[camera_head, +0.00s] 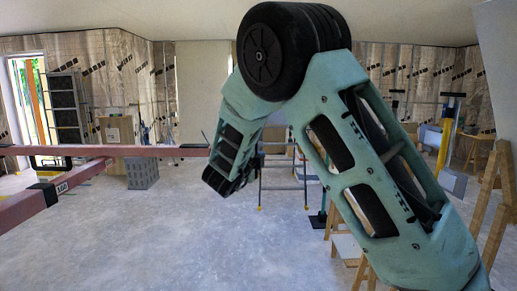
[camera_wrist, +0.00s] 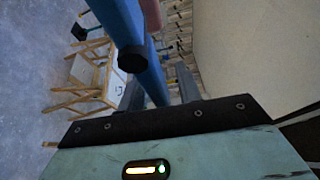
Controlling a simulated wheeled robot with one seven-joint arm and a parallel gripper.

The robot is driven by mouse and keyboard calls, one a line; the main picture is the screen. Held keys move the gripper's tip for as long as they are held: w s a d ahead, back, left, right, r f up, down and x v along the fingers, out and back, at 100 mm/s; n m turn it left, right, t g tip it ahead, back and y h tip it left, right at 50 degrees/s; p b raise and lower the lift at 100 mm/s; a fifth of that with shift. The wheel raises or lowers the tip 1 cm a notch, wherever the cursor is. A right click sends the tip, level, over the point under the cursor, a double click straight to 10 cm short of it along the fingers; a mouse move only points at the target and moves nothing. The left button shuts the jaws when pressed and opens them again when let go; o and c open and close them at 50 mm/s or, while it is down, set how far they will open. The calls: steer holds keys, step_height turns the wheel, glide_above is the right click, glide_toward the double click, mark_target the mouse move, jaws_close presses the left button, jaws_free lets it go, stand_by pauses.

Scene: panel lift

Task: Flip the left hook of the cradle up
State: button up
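The cradle shows in the head view as dull red beams (camera_head: 100,151) at the left, one with a black band marked 160. A thin dark piece stands at the beam's right end, close to my gripper (camera_head: 230,184); I cannot tell whether it is the left hook. In the wrist view a blue tube with a black end cap (camera_wrist: 132,60) is close in front of my gripper (camera_wrist: 160,80), with a pinkish-red part (camera_wrist: 152,14) behind it. Two grey fingers stand apart, with blue between them. Contact cannot be made out.
A stepladder (camera_head: 283,175) stands behind my arm. Wooden trestles (camera_head: 487,205) are at the right. A grey crate (camera_head: 141,172) and a cardboard box (camera_head: 117,130) stand at the back left. The floor (camera_head: 180,235) at the front middle is clear.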

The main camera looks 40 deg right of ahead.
steer(key=shift+w+d, duration=0.15)
steer(key=shift+d, duration=0.1)
jaws_close()
steer(key=shift+f, duration=0.1)
